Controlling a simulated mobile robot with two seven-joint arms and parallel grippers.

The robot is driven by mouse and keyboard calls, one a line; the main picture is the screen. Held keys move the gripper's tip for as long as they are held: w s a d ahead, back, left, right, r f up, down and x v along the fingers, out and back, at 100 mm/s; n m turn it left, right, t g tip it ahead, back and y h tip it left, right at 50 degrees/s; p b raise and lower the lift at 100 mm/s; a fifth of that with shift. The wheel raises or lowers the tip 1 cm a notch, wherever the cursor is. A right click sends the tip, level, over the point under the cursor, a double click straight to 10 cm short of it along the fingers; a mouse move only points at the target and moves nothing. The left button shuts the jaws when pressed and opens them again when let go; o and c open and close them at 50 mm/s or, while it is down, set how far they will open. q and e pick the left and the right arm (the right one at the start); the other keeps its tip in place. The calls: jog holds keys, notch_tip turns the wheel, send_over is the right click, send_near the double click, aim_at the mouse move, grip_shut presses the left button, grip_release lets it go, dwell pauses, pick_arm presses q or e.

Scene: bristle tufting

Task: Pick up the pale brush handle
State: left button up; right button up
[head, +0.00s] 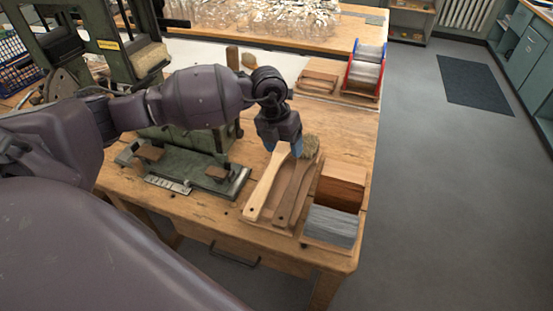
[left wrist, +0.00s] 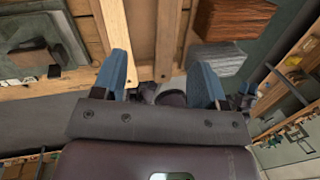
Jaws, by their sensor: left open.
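The pale brush handle (head: 265,183) lies on a wooden tray or board at the bench's front right, its narrow holed end toward the front. A brown handle (head: 292,193) lies just right of it. My left gripper (head: 284,147) is open, pointing down above the far ends of these handles; its blue fingers partly hide them. In the left wrist view the pale handle (left wrist: 116,28) runs beside the left finger, and the brown handle (left wrist: 168,38) lies between the two fingers in the picture. Nothing shows gripped. My right gripper is not in view.
A tuft of bristles (head: 310,147) is just right of the gripper. A brown stack (head: 341,184) and a grey bundle (head: 331,226) sit in compartments at the right. A green metal fixture (head: 190,172) stands at the left. A wire spool (head: 366,70) is at the back.

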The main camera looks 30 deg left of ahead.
pick_arm(q)
jog(key=s+a+n+g+y, duration=0.1)
jog(key=s+a+n+y, duration=0.1)
jog(key=a, duration=0.1)
send_over(269, 176)
notch_tip(269, 176, down, 6)
jog(key=shift+w+f+b, duration=0.1)
jog(key=shift+b, duration=0.2)
jog(key=shift+f+b, duration=0.3)
jog(key=shift+f, duration=2.2)
jog(key=shift+c, duration=0.3)
jog(key=c, duration=1)
jog(key=shift+r, duration=0.1)
